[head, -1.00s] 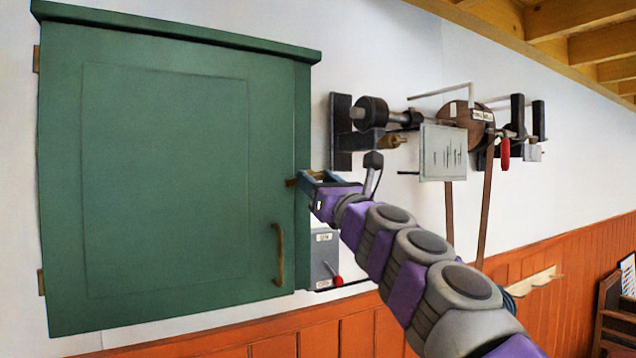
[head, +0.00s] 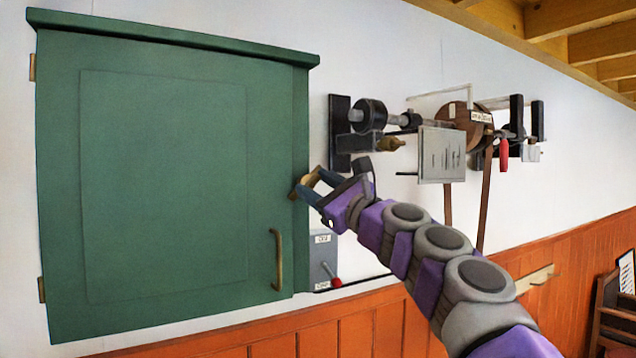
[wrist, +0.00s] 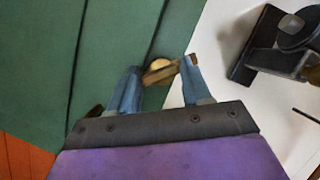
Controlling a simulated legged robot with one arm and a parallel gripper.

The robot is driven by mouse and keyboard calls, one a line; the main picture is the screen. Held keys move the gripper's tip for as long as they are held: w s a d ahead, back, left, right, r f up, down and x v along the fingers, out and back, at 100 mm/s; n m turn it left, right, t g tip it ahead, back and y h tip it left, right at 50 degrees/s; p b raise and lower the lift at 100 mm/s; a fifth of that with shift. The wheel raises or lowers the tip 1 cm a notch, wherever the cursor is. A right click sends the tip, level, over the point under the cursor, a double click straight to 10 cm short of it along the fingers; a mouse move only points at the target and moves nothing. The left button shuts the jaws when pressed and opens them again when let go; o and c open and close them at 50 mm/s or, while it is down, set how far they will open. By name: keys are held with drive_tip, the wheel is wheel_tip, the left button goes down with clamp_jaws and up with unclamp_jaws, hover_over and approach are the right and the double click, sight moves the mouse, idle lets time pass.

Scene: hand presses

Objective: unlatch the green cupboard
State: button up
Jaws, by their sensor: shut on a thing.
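The green cupboard (head: 165,180) hangs on the wall at the left in the head view, its door closed. Its green front also shows in the wrist view (wrist: 50,50). A small brass latch (wrist: 160,72) sits at the door's right edge, with a round pivot beside it. In the head view the latch (head: 297,188) is tilted and partly hidden by my fingers. My gripper (head: 310,184) is shut on the latch, with one blue finger on each side of it in the wrist view (wrist: 161,78). A brass handle (head: 278,260) stands lower on the door.
A grey switch box (head: 323,258) with a red-knobbed lever is on the wall below my gripper. Black brackets, shafts and a brown wheel (head: 455,113) project from the wall to the right, with a grey plate (head: 441,155) in front. A peg rail (head: 535,279) is farther right.

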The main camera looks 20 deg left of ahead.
drive_tip(key=n+g+p, duration=0.1)
drive_tip(key=n, duration=0.2)
drive_tip(key=n+g+p, duration=0.1)
drive_tip(key=n, duration=0.1)
drive_tip(key=shift+w+r+n+g, duration=0.15)
drive_tip(key=shift+n+g, duration=0.25)
drive_tip(key=n+g+p, duration=0.1)
drive_tip(key=n, duration=0.2)
drive_tip(key=shift+d+h+p, duration=0.1)
drive_tip(key=shift+h+p, duration=0.2)
drive_tip(key=shift+p, duration=0.05)
drive_tip(key=shift+n+g+h+p, duration=0.6)
drive_tip(key=shift+n+p, duration=0.4)
drive_tip(key=shift+n, duration=1.4)
drive_tip(key=shift+c, duration=0.2)
drive_tip(key=shift+f, duration=0.2)
drive_tip(key=o, duration=0.8)
drive_tip(key=shift+o, duration=1.3)
drive_tip(key=shift+a+r, duration=0.1)
drive_tip(key=shift+a, duration=0.25)
